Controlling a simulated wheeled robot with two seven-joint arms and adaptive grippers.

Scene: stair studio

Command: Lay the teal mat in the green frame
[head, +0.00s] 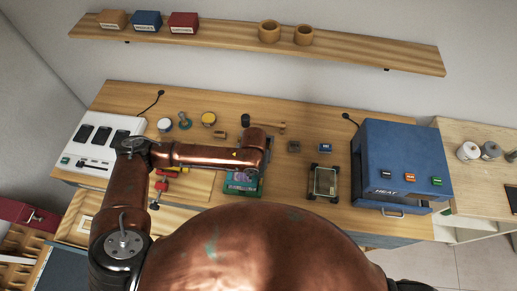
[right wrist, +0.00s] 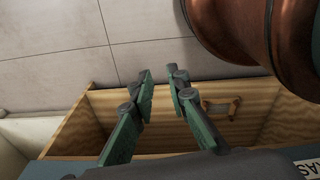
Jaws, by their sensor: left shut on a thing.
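My left arm reaches in over the bench in the head view, and its gripper (head: 245,174) points down, its fingers largely hidden by my own wrist. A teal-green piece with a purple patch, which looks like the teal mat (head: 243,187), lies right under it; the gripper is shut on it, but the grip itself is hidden. A small rectangular frame with dark corners and a pale inside, apparently the green frame (head: 325,183), sits to the right on the bench. My right gripper (right wrist: 161,72) is open and empty in the right wrist view.
A blue heater box (head: 400,155) stands right of the frame. A white panel (head: 97,141) with black switches is at the left. An open wooden drawer (right wrist: 255,110) is below my right gripper.

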